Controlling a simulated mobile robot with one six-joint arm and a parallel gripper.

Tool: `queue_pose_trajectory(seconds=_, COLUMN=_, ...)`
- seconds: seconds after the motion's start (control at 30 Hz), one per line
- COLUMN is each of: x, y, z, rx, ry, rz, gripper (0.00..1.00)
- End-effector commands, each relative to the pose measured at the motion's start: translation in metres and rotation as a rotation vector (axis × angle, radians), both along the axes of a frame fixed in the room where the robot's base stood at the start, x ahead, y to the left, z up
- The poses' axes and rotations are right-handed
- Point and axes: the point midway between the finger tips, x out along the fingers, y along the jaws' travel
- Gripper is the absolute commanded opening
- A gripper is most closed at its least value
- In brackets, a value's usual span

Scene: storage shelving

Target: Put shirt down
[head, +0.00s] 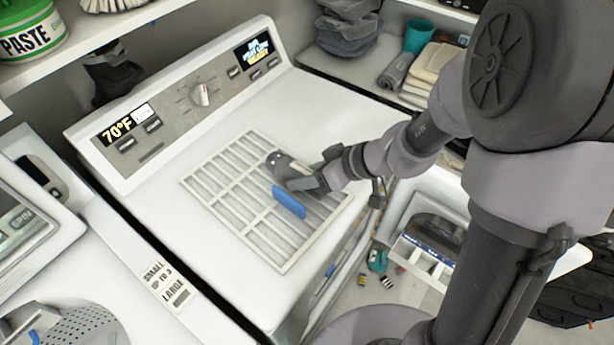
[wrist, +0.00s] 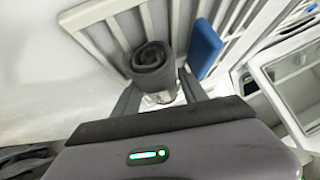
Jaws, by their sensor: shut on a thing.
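A rolled dark grey shirt (wrist: 153,68) is between the two fingers of my gripper (wrist: 160,97) in the wrist view. In the head view the grey roll (head: 284,164) is at the tip of my gripper (head: 304,181), over a white slatted rack (head: 222,208) on top of the white machine. My gripper is shut on the roll. I cannot tell whether the roll touches the rack. Part of the roll is hidden by the fingers.
A blue block (head: 289,201) is right beside my gripper at the rack; it also shows in the wrist view (wrist: 205,48). The machine's control panel (head: 190,100) rises behind. The white top (head: 330,105) is clear behind the rack. Folded towels (head: 433,62) lie on a shelf at right.

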Motion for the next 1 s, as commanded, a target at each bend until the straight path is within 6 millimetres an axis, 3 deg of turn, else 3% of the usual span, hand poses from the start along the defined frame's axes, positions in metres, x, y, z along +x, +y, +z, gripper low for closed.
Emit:
queue_pose_trajectory(seconds=0.03, x=-0.004, y=-0.001, z=-0.008, rx=-0.007, ry=0.011, rz=0.003, gripper=0.04)
queue_pose_trajectory(seconds=0.53, x=-0.006, y=-0.001, z=-0.017, rx=-0.010, ry=0.019, rz=0.004, gripper=0.04)
queue_pose_trajectory(seconds=0.57, x=-0.006, y=-0.001, z=-0.017, rx=-0.010, ry=0.019, rz=0.004, gripper=0.52)
queue_pose_trajectory(seconds=0.67, x=-0.006, y=-0.001, z=-0.017, rx=-0.010, ry=0.019, rz=0.004, gripper=0.72)
queue_pose_trajectory(seconds=0.77, x=-0.006, y=-0.001, z=-0.016, rx=-0.010, ry=0.021, rz=0.005, gripper=0.72)
queue_pose_trajectory(seconds=0.9, x=-0.007, y=-0.001, z=0.004, rx=-0.009, ry=0.022, rz=0.005, gripper=0.72)
queue_pose_trajectory(seconds=1.0, x=-0.013, y=-0.023, z=0.022, rx=-0.009, ry=0.013, rz=-0.003, gripper=0.72)
